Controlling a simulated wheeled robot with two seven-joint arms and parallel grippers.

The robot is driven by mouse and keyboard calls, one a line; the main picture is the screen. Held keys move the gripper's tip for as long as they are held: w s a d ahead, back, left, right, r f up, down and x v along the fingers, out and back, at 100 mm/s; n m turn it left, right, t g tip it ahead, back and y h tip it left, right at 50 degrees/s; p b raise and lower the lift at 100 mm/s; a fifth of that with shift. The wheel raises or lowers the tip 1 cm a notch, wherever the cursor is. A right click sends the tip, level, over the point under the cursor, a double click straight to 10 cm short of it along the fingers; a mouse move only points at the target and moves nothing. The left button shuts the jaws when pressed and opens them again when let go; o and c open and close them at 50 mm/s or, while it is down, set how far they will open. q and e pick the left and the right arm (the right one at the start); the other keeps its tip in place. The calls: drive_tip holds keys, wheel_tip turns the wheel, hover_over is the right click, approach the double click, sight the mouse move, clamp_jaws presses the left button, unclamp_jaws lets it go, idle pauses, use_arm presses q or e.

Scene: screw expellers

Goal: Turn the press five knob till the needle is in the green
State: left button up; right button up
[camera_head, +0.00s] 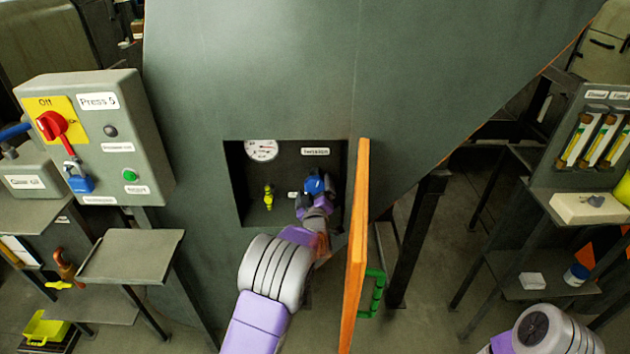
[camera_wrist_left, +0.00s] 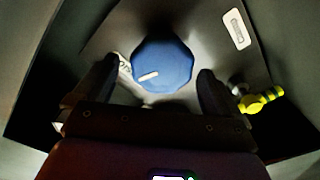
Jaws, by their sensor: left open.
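The blue knob (camera_head: 314,185) sits in a dark square recess in the big grey press. It also shows in the left wrist view (camera_wrist_left: 162,62), with a pale pointer mark turned to the lower left. My left gripper (camera_head: 312,198) reaches into the recess. Its jaws are open, one finger on each side of the knob; I cannot tell whether they touch it. A round white gauge (camera_head: 262,150) is at the recess's upper left; its needle and colour bands are too small to read. My right gripper is out of view.
An orange door (camera_head: 356,250) with a green handle (camera_head: 374,293) stands open right of the recess. A yellow valve (camera_head: 268,197) is left of the knob. A "Press 5" box (camera_head: 135,130) with a red switch (camera_head: 52,125) and blue padlock (camera_head: 80,182) is at left.

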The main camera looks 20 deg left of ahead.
sight(315, 181)
use_arm(q)
drive_tip(key=shift+x, duration=2.25)
drive_tip(key=shift+f, duration=0.1)
drive_tip(key=c, duration=1)
